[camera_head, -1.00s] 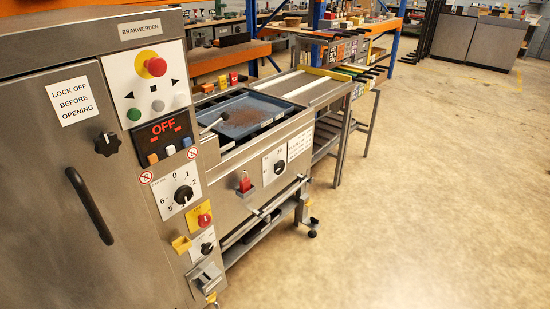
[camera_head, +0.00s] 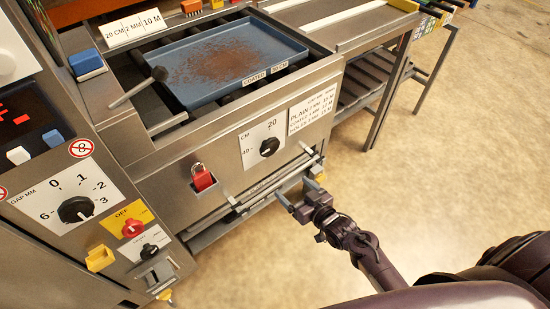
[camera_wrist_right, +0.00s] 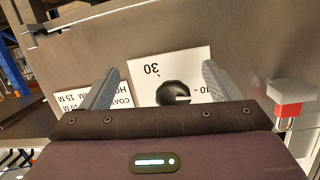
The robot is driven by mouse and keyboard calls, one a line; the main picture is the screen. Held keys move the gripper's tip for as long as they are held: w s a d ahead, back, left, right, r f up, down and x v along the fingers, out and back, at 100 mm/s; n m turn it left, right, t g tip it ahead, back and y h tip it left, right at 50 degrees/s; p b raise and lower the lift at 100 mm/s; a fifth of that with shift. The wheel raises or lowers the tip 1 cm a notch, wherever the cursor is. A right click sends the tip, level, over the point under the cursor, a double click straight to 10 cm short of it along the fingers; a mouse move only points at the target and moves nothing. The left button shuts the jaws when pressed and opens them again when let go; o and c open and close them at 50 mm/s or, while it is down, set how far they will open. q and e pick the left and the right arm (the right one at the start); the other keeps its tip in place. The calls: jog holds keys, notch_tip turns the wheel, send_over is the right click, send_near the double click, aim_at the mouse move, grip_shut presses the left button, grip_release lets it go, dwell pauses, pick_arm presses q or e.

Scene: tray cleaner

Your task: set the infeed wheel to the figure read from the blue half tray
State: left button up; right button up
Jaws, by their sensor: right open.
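The blue half tray (camera_head: 190,40) lies on the infeed bed with brown crumbs on it. Small labels on its front rim seem to read COATED (camera_head: 254,79) and a CM figure, too small to read surely. Below it, the CM dial's black knob (camera_head: 269,147) sits on a white plate; it also shows in the right wrist view (camera_wrist_right: 172,94), its white mark pointing right there, towards the 40 side. My right gripper (camera_head: 297,193) is open and empty, in front of and below the dial; its fingers (camera_wrist_right: 157,78) frame the plate, apart from the knob. My left gripper is out of view.
A red padlock (camera_head: 203,178) hangs left of the dial. A rules card (camera_head: 312,108) is right of it. A GAP MM knob (camera_head: 76,209) and a red OFF switch (camera_head: 132,228) are at left. A rail (camera_head: 265,190) runs below the dial. Floor at right is clear.

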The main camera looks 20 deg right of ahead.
jog(key=n+t+y, duration=0.1)
jog(key=t+y, duration=0.1)
send_near(271, 147)
jog(key=b+x, duration=0.1)
jog(key=x, duration=0.6)
jog(key=shift+f, duration=0.15)
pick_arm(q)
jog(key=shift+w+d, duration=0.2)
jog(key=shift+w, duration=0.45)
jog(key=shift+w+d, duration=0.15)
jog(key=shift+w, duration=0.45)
pick_arm(e)
jog(key=shift+w+a, duration=0.2)
jog(key=shift+w, duration=0.45)
jog(key=c, duration=0.9)
jog(key=shift+c, duration=0.2)
jog(key=shift+n, duration=0.3)
